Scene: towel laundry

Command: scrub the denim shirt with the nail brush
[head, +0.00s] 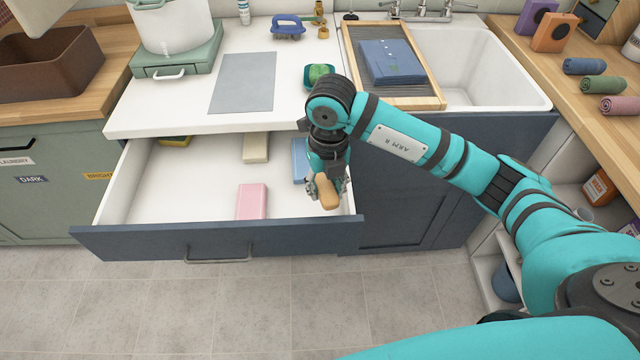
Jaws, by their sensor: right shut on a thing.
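The folded denim shirt (391,62) lies flat on a wood-framed board (437,98) that spans the left part of the white sink. My right gripper (326,187) is over the right side of the open drawer, pointing down. It is shut on a tan, rounded, wooden-looking piece, which looks like the nail brush (328,193); no bristles can be made out. The gripper is apart from the shirt, nearer the front. My left gripper is not in view.
The open drawer (196,206) holds a pink block (251,201), a cream block (256,148) and a blue item (299,160). A blue handled brush (288,27) and a green bowl (318,76) stand on the counter. Rolled towels (602,89) lie on the right worktop.

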